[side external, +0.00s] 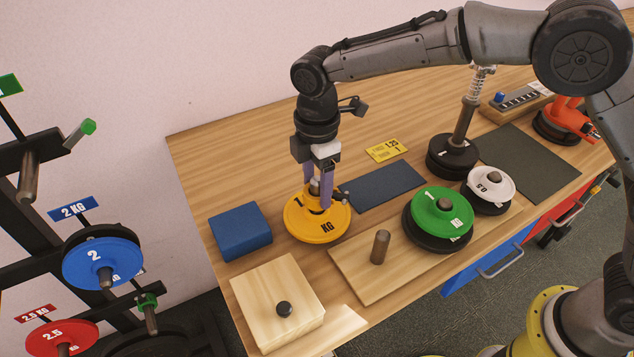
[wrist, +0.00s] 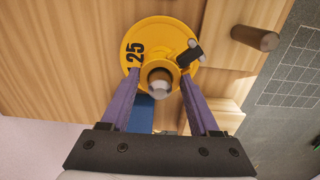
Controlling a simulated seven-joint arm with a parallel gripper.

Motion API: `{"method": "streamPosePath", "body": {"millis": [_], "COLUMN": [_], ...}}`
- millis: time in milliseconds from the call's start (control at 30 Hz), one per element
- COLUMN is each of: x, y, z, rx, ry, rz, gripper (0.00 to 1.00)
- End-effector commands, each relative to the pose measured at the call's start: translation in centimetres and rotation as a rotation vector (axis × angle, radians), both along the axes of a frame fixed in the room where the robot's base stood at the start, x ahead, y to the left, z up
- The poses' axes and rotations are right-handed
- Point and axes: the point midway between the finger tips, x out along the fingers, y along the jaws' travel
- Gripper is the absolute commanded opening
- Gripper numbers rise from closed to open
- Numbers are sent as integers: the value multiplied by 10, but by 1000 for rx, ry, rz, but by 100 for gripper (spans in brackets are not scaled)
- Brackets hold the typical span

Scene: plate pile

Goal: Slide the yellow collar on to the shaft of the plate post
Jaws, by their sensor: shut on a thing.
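The plate post shows its grey-tipped shaft (side external: 314,187) standing up between my fingers, with a yellow 1.25 KG plate (side external: 299,228) lying flat around its foot. In the wrist view I look down on the shaft's tip (wrist: 160,88). My gripper (side external: 317,204) has purple fingers pointing down and is shut on the yellow collar (wrist: 181,61), which has a black lever (wrist: 189,54). The collar appears to be around the shaft, low and close above the plate. Yellow on yellow and the fingers hide whether it touches the plate.
A board with a bare peg (side external: 380,247) lies to the right, near a green plate (side external: 442,213) on a black one. A dark blue mat (side external: 385,187) lies behind.

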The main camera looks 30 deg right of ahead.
Motion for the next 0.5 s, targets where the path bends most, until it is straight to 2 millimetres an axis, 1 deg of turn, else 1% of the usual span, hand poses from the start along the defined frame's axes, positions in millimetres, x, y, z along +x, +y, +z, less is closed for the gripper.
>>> {"method": "streamPosePath", "body": {"millis": [167, 500], "x": [0, 0], "y": [0, 0], "z": [-2, -15], "rx": [0, 0], "ry": [0, 0], "rz": [0, 0], "gripper": [0, 0]}}
